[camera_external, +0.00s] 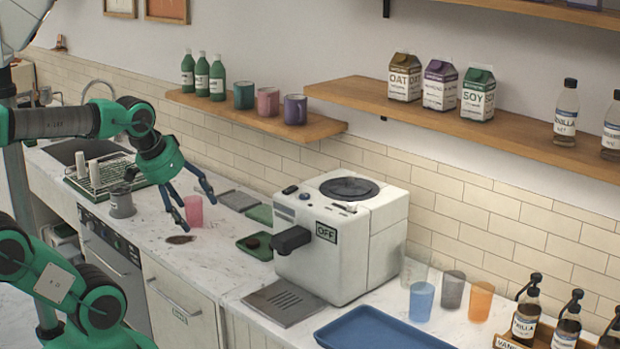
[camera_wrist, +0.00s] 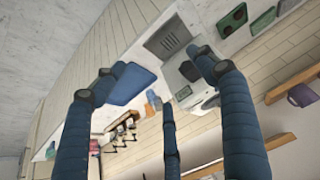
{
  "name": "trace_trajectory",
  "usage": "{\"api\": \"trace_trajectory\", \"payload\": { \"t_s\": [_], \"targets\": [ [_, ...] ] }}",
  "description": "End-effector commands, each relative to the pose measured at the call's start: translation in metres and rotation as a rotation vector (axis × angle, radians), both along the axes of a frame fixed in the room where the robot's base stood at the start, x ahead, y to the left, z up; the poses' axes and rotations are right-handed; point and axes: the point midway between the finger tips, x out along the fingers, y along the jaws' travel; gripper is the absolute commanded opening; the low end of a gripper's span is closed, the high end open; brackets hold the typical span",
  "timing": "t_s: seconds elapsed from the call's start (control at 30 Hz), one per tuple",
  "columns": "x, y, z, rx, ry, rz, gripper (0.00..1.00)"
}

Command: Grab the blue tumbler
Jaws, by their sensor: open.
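The blue tumbler (camera_external: 421,301) stands upright on the marble counter to the right of the coffee machine, in front of a grey tumbler (camera_external: 453,290) and left of an orange tumbler (camera_external: 481,302). My gripper (camera_external: 192,203) is open and empty, well to the left of it, on the far side of the coffee machine. Its blue fingers point down near a pink tumbler (camera_external: 194,211); I cannot tell whether they touch it. In the wrist view my gripper (camera_wrist: 150,75) shows spread fingers with nothing between them. The tumblers look tiny there and the blue one is unclear.
The white coffee machine (camera_external: 345,245) stands between my gripper and the blue tumbler. A blue tray (camera_external: 380,332) lies in front of the tumblers, and pump bottles (camera_external: 527,318) stand to their right. A wooden shelf (camera_external: 460,122) with cartons hangs above.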

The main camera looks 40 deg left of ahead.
Motion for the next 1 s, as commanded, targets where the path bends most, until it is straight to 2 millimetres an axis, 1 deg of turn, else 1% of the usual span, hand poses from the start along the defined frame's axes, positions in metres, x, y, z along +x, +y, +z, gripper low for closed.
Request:
{"api": "trace_trajectory", "payload": {
  "t_s": [0.1,0.17,0.47,0.63,0.77,0.87,1.0],
  "targets": [
    [0.0,0.0,0.0,0.0,0.0,0.0,0.72],
    [0.0,0.0,0.0,0.0,0.0,0.0,0.77],
    [0.0,0.0,0.0,0.0,0.0,0.0,0.77],
    [0.007,-0.001,0.005,-0.004,0.005,0.007,0.77],
    [0.021,-0.004,0.013,-0.01,0.017,0.022,0.77],
    [0.037,-0.007,0.021,-0.017,0.03,0.038,0.77],
    [0.067,-0.014,0.033,-0.029,0.051,0.069,0.77]
  ]
}}
